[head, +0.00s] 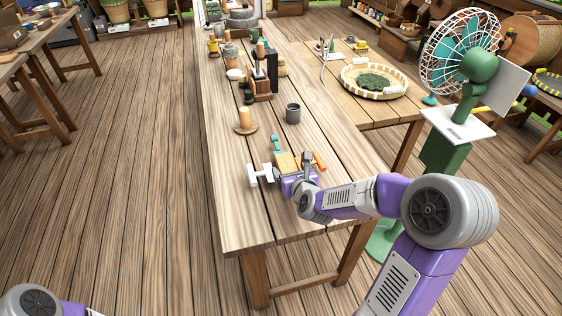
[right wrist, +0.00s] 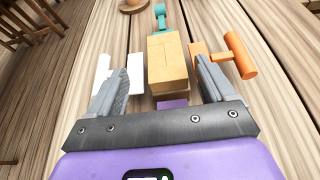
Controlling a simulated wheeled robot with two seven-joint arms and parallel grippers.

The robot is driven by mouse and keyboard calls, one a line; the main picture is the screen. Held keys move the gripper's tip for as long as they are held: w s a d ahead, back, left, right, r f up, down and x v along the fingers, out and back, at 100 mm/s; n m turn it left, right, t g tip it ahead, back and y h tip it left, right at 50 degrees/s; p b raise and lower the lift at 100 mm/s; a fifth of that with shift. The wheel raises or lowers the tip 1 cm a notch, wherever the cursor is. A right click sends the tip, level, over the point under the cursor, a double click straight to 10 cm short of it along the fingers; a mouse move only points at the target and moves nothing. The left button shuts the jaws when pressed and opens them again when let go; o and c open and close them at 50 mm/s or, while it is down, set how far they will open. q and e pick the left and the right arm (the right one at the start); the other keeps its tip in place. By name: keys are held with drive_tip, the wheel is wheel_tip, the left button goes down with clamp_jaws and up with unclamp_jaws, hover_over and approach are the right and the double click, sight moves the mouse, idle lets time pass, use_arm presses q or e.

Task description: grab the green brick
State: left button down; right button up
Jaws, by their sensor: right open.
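No plainly green brick shows. A tan-orange block (head: 285,163) lies near the front of the long wooden table; it also shows in the right wrist view (right wrist: 168,62). A teal piece (right wrist: 160,14) is just beyond it, also in the head view (head: 275,142). A white piece (right wrist: 104,75) lies left of the block and an orange hammer-shaped piece (right wrist: 240,55) right of it. My right gripper (right wrist: 160,72) is open, its fingers spread either side of the block's near part; contact cannot be told. A bit of purple shows below the block. My left gripper is out of view.
The long table (head: 240,205) has a candle on a round saucer (head: 245,127), a grey cup (head: 293,113) and a wooden stand (head: 261,85) farther back. At right are a side table with a shallow basket (head: 372,81) and a green fan (head: 470,60).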

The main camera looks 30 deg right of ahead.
sight(286, 163)
drive_tip(key=shift+w+d+f, duration=0.25)
drive_tip(key=shift+w+f, duration=0.2)
drive_tip(key=shift+w, duration=0.05)
drive_tip(key=b+x, duration=0.1)
drive_tip(key=x, duration=0.3)
drive_tip(key=shift+w+d+f, duration=0.15)
drive_tip(key=shift+d, duration=0.05)
drive_tip(key=c, duration=1.1)
